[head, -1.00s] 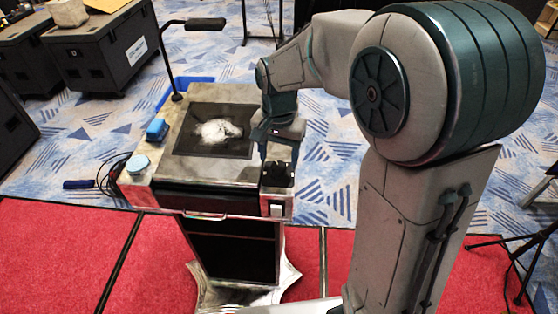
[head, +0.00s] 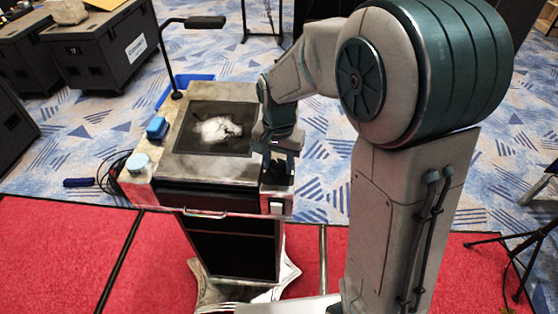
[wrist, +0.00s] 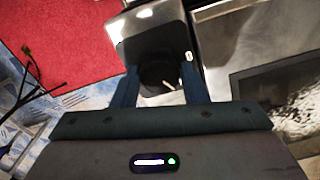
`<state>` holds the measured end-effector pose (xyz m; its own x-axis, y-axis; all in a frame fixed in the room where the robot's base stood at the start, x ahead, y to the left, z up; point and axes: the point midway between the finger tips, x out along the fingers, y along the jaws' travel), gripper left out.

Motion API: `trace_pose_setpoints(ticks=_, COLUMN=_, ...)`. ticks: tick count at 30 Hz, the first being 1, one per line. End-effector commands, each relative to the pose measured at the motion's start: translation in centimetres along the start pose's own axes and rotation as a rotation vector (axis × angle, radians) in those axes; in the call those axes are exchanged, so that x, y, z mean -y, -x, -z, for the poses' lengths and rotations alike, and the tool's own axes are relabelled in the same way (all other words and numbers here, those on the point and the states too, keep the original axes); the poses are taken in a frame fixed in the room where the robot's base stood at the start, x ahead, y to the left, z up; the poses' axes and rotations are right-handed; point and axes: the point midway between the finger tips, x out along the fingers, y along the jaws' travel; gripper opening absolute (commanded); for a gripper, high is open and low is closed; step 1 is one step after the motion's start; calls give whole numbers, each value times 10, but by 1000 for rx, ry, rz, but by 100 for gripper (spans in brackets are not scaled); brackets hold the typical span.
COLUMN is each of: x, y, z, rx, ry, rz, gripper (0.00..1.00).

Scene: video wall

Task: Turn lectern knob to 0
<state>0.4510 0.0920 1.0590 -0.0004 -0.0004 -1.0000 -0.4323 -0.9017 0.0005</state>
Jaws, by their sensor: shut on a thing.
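The lectern (head: 168,168) stands in front of me, with a dark screen in its top. The black knob (head: 277,178) is at the lectern's near right corner. My gripper (head: 279,165) is over that corner, with its fingers pointing down at the knob. In the wrist view my gripper (wrist: 160,88) has its two blue fingers on either side of the round dark knob (wrist: 158,74), shut on it. The knob's pointer and scale cannot be read.
A blue box (head: 157,127) and a pale blue round item (head: 138,162) sit on the lectern's left side. A gooseneck microphone (head: 205,22) rises at its back left. Black cases (head: 103,50) stand behind left; a tripod (head: 510,245) stands at right.

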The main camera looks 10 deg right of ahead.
Motion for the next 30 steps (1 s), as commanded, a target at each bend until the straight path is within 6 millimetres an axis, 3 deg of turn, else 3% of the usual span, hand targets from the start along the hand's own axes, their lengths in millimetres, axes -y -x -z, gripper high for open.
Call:
trace_pose_setpoints(ticks=11, x=0, y=-1, z=0, rx=0, ry=169, rz=1, gripper=17)
trace_pose_setpoints(ticks=30, x=1, y=0, z=0, rx=-3, ry=753, rz=1, gripper=17)
